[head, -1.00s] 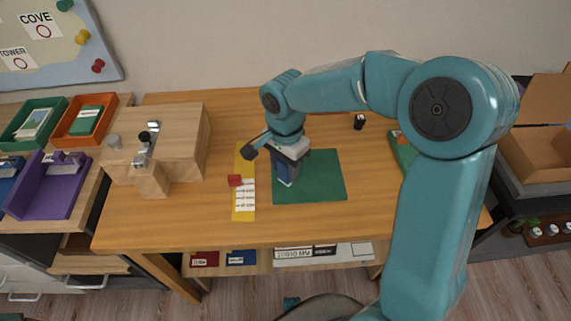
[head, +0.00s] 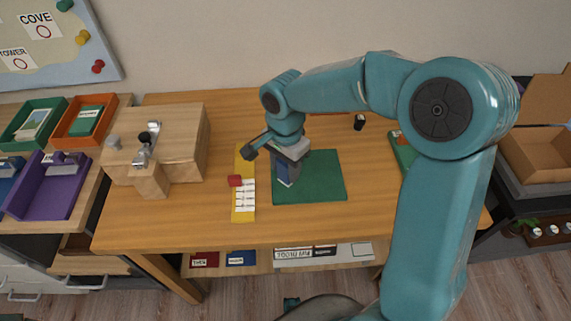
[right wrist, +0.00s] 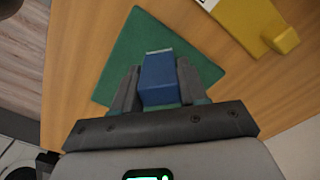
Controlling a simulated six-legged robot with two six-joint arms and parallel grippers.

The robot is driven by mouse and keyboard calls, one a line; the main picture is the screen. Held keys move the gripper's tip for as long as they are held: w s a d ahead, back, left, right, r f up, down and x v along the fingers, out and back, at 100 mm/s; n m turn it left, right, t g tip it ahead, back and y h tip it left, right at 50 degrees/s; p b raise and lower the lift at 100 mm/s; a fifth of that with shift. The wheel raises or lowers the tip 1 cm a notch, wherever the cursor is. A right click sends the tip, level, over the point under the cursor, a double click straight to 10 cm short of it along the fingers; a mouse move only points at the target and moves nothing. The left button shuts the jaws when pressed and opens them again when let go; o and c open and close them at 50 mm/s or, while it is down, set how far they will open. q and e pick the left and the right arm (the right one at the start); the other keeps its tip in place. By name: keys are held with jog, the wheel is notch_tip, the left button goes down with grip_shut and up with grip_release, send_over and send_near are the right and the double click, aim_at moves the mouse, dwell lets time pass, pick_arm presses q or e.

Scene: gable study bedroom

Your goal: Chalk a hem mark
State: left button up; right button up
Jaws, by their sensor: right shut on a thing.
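My right gripper (head: 287,175) points down over the left part of a green mat (head: 325,182) on the wooden table. In the right wrist view its two dark fingers (right wrist: 158,85) are shut on a blue block (right wrist: 159,75) with a pale far edge, which may be the chalk. The green mat (right wrist: 125,48) lies beneath it; I cannot tell whether the block touches the mat. A yellow gauge (head: 244,212) with white marked labels and a red slider (head: 235,181) lies just left of the mat. The gauge (right wrist: 243,20) also shows at the upper right of the wrist view. My left gripper is not in view.
A wooden block stand with a metal clamp (head: 147,150) stands at the table's left. Green, orange (head: 62,130) and purple (head: 38,205) trays sit further left. A small black cup (head: 360,122) stands behind the mat. An open cardboard box (head: 540,155) is at right. Bare table lies in front of the mat.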

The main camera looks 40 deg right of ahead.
jog(key=shift+r+p, duration=2.45)
jog(key=shift+r, duration=1.05)
jog(key=shift+f, duration=0.1)
